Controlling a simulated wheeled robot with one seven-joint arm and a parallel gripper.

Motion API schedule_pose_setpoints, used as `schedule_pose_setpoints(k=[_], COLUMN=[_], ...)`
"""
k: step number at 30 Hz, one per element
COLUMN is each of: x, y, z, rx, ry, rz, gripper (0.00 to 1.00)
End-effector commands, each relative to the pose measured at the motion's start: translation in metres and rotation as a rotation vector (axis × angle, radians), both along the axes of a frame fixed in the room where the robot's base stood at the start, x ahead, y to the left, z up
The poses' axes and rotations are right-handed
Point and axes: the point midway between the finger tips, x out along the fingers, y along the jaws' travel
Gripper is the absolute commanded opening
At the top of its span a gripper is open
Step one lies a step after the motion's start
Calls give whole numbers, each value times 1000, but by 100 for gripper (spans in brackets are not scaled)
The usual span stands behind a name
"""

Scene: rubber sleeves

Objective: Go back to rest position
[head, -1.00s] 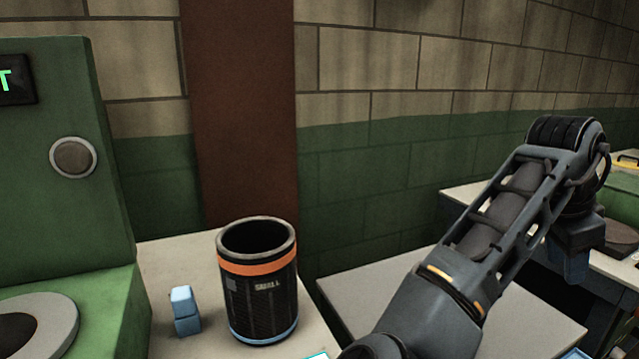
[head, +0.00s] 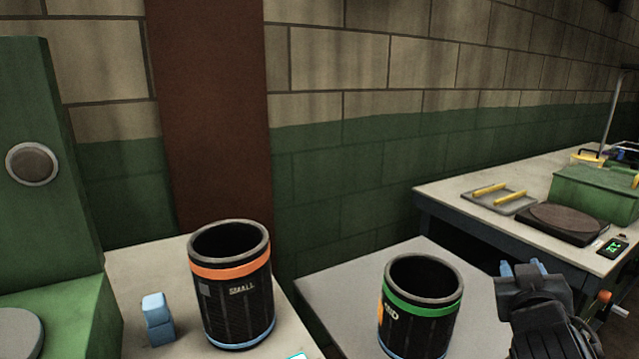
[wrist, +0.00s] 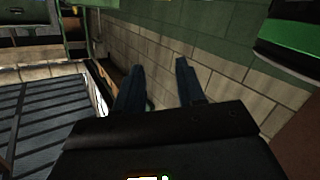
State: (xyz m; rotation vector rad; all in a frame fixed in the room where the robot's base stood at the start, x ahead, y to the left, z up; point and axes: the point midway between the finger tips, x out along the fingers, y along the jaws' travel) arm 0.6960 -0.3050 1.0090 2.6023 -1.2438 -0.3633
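My gripper (head: 523,268) is at the right in the head view, raised in front of the table on the right. Its two blue fingers also show in the wrist view (wrist: 157,85), apart with nothing between them. A black bin with an orange band marked "SMALL" (head: 235,300) stands upright left of centre. A black bin with a green band (head: 420,325) stands to its right, left of my gripper and apart from it. The insides of both bins are mostly dark.
A small blue block piece (head: 158,320) stands left of the orange-banded bin. A green machine (head: 60,200) fills the left edge. A table (head: 440,190) at right holds a tray with yellow rods (head: 500,198), a dark round plate (head: 562,224) and a green box (head: 598,192).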

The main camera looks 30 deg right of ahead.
Motion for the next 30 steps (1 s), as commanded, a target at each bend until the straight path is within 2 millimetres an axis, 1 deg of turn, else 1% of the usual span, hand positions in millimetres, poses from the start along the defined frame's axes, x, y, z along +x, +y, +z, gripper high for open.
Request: schedule_pose_setpoints(k=[1,5,8,11,16,18,22,24,27,30], x=[-6,-20,-37,-59,-105,-127,-169,-192,-223,-247], y=[12,49,80,112,166,189,227,246,270,287], z=[-13,-39,-60,-78,-102,-108,-112,-110,-103,-94], rx=[-20,-53,-58,-47,6,40,117,162,230,288], ry=[30,78,107,126,140,136,118,101,72,41], rz=[60,224,345,459,627,686,771,806,835,846], gripper=[39,39,39,39,39,39,39,39,39,39])
